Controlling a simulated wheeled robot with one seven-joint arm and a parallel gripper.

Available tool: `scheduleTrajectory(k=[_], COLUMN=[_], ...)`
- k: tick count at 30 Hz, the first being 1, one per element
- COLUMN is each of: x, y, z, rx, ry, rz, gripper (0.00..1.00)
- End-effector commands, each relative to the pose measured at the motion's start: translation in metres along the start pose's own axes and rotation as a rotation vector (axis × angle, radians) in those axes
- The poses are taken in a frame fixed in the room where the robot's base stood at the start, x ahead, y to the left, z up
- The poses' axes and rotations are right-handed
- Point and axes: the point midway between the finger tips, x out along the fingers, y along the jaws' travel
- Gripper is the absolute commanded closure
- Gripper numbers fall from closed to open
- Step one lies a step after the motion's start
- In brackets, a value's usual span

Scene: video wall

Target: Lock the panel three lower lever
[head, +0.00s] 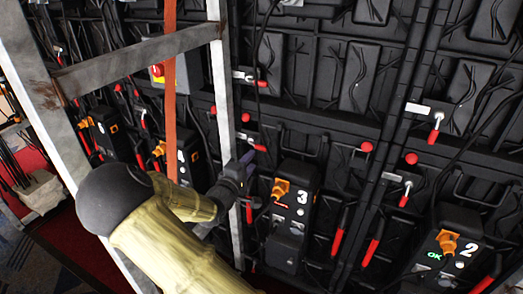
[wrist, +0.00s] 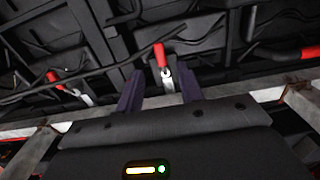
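The panel three box (head: 290,215) is black with a white "3" and an orange connector, just right of my gripper in the head view. My gripper (head: 247,162) is raised close to the wall behind the metal frame. A red-handled lever (head: 258,147) with a pale latch plate is just beyond its fingertips. In the wrist view my gripper (wrist: 160,90) is open, its two dark purple fingers apart. A red lever handle (wrist: 160,55) with a silver pivot shows between and beyond the fingers. I cannot tell whether either finger touches it.
A grey metal frame (head: 220,90) and an orange strap (head: 170,80) stand close around my arm. Another box marked "2" (head: 460,245) is at right, with a red lever (head: 404,200) above it. Black cables and red handles cross the wall.

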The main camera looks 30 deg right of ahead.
Motion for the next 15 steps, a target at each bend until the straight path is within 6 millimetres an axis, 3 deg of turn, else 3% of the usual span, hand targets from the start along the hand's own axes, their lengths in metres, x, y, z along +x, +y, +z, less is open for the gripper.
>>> scheduleTrajectory(k=[9, 15], x=[0.058, 0.083], y=[-0.001, -0.001], z=[0.001, 0.0], rx=[0.002, 0.001], ry=[-0.002, -0.001], rz=[0.001, 0.0], gripper=[0.63, 0.63])
